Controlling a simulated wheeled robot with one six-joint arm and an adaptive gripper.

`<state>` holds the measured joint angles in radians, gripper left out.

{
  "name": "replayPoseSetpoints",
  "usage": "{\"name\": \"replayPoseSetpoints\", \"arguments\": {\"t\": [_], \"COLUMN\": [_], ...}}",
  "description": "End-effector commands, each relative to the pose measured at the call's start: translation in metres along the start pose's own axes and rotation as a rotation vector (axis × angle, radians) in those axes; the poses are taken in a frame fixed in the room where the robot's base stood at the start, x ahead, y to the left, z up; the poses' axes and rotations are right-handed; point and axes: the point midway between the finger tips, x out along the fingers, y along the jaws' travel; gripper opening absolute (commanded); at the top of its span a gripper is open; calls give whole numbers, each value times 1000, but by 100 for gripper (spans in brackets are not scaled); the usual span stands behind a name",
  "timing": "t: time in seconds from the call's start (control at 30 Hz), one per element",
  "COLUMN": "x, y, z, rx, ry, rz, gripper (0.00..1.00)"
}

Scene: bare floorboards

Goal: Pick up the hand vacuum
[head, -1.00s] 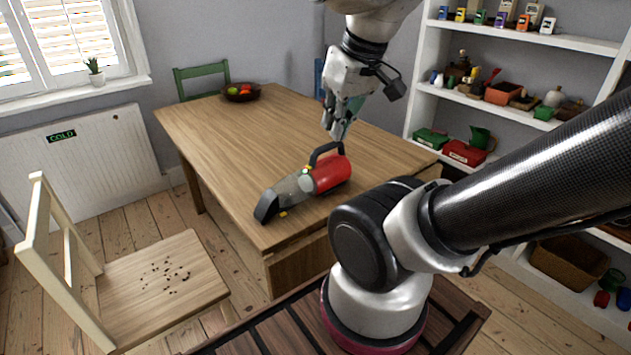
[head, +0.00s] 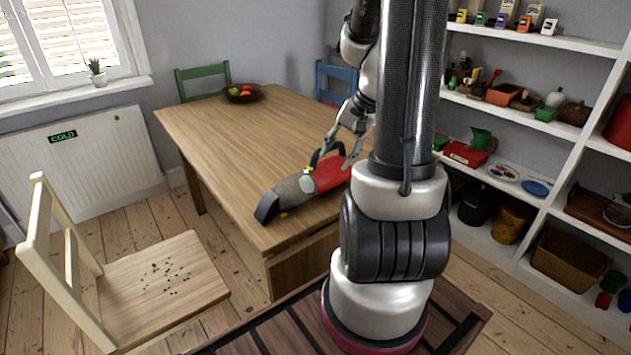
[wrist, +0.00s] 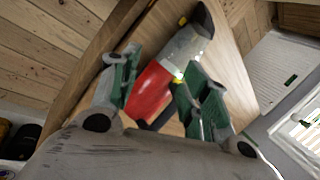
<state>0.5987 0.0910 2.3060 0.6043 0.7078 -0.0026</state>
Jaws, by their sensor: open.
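The hand vacuum (head: 292,192) lies on the near end of the wooden table (head: 225,130). It has a red body, a grey clear front and a dark nozzle pointing to the near left. My gripper (head: 338,155) is at its red rear part and black handle, partly hidden behind my arm in the head view. In the wrist view the vacuum (wrist: 153,88) shows between the two green-padded fingers of my gripper (wrist: 160,85). The fingers are spread, with the red body and handle between them. I cannot tell whether either finger touches it.
A fruit bowl (head: 243,93) stands at the table's far end. A pale chair (head: 160,275) with dark crumbs on its seat is at the near left. Green (head: 203,80) and blue (head: 336,82) chairs stand behind the table. Shelves (head: 540,45) fill the right side.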

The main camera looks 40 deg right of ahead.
Motion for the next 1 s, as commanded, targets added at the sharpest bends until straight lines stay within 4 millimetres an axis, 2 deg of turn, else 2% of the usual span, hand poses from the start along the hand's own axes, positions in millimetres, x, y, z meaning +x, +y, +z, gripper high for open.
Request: {"name": "replayPoseSetpoints", "arguments": {"t": [0.03,0.13,0.2,0.3,0.47,0.83,1.0], "x": [14,30,28,24,37,86,96], "y": [-1,-16,-30,-39,-40,-52,-54], "z": [-21,-59,-76,-92,-100,-116,-119], "rx": [97,250,309,366,379,376,375], "ry": [27,113,177,238,261,259,261], "rz": [-35,-114,-163,-201,-201,-200,-201], "gripper": [46,46,46,46,46,46,46]}}
